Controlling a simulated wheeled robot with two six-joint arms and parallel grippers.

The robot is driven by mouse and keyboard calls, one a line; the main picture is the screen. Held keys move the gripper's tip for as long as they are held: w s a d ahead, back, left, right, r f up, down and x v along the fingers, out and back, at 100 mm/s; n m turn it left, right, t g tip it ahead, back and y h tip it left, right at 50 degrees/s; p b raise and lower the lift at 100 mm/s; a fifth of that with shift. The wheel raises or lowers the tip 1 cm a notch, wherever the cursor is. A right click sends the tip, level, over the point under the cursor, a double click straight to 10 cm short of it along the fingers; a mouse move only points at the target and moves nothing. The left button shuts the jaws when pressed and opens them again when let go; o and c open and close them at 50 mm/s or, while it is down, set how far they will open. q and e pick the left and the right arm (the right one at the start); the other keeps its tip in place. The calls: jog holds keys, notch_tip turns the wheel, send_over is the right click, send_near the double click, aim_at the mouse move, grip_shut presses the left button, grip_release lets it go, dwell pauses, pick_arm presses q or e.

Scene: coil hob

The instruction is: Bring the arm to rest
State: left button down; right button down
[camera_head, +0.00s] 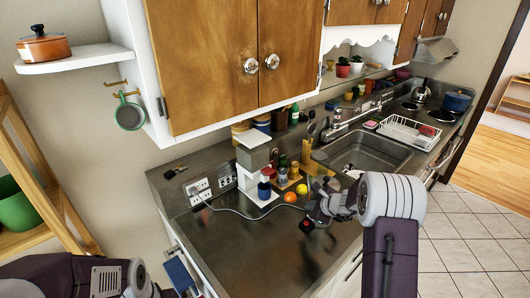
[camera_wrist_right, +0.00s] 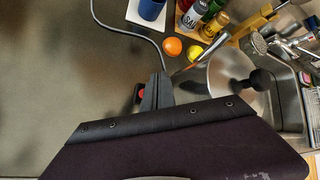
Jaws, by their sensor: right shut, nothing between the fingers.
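My right arm reaches in from the lower right in the head view. Its gripper (camera_head: 312,222) hangs over the dark worktop (camera_head: 270,255), in front of the orange fruit. In the right wrist view the gripper's fingers (camera_wrist_right: 157,92) are together with nothing between them, and bare worktop shows beyond. A small red and black part shows beside the fingers. My left arm shows at the lower left of the head view, but its gripper fingers do not show.
An orange (camera_head: 290,197), a yellow fruit (camera_head: 302,188) and a white appliance (camera_head: 254,165) with a cord stand behind the gripper. The sink (camera_head: 365,152) and dish rack (camera_head: 408,132) lie to the right. Wooden cupboards (camera_head: 205,60) hang above. The front left worktop is clear.

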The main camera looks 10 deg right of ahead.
jog(key=s+a+r+n+y, duration=0.2)
jog(key=a+r+n, duration=0.2)
jog(key=a+r, duration=0.45)
jog(key=s+a+f+n+g, duration=0.2)
jog(key=s+a+n+g, duration=0.1)
jog(key=s+a+n, duration=0.6)
jog(key=s+d+f+n+g+h, duration=0.2)
jog(key=s+n, duration=0.3)
jog(key=s, duration=0.4)
jog(key=s+d+f+n+g+h, duration=0.1)
jog(key=s+d+f+n, duration=0.3)
jog(key=s, duration=0.6)
jog(key=shift+d+f+n+g+h, duration=0.2)
jog(key=shift+f+n+g+h, duration=0.2)
jog(key=shift+n+g, duration=0.65)
